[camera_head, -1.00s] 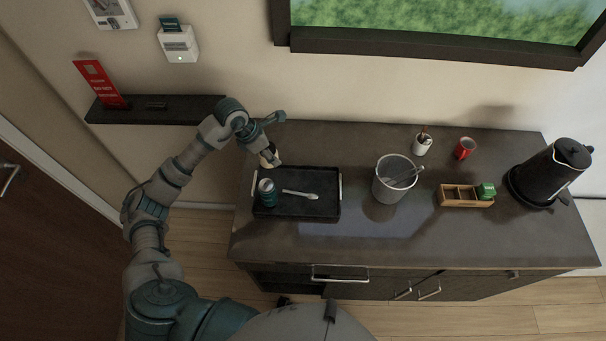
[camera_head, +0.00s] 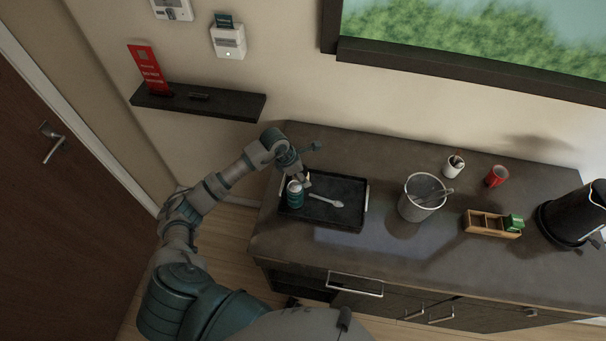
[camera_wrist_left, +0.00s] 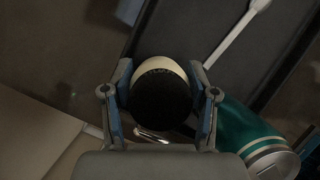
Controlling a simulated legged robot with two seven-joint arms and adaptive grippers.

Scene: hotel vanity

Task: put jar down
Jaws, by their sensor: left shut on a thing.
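My left gripper (camera_head: 302,182) is shut on the jar, over the left part of the black tray (camera_head: 345,212). In the left wrist view the jar (camera_wrist_left: 160,103) shows a dark round top and a cream edge between the two fingers of the left gripper (camera_wrist_left: 160,75). In the head view the gripper mostly hides the jar. A teal can (camera_head: 295,196) stands on the tray close beside the gripper; it also shows at the lower right in the wrist view (camera_wrist_left: 245,128). I cannot tell whether the jar touches the tray. My right gripper is out of view.
A white spoon (camera_head: 325,201) lies on the tray. To the right on the counter (camera_head: 350,248) stand a metal bucket (camera_head: 413,208), a wooden box (camera_head: 488,224), a white cup (camera_head: 453,167), a red mug (camera_head: 497,176) and a black kettle (camera_head: 570,215). A wall shelf (camera_head: 215,104) is at upper left.

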